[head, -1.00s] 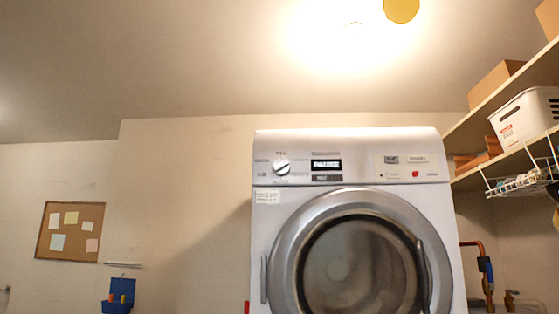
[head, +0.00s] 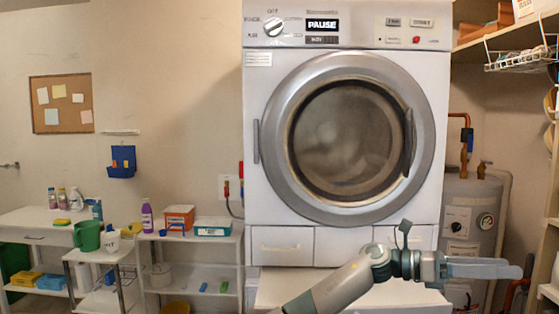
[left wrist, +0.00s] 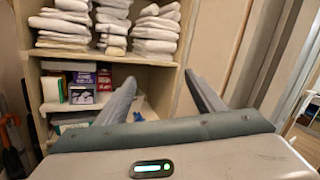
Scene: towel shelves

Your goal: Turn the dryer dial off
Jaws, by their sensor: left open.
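The dryer (head: 438,160) is white with a large round glass door that is closed. Its dial (head: 274,27) is a white knob at the upper left of the front panel, with small markings around it, one of them OFF at the top. The display (head: 322,25) beside the dial reads PAUSE. My left gripper (head: 515,268) is low at the right in the head view, below and right of the door, far from the dial. In the left wrist view its two fingers (left wrist: 160,90) are spread with nothing between them. My right gripper is not in view.
Low shelves with bottles and boxes (head: 180,216) stand left of the dryer. A grey water tank (head: 472,215) and wall shelves (head: 480,42) are at the right. The left wrist view shows a shelf unit (left wrist: 108,54) with folded white towels.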

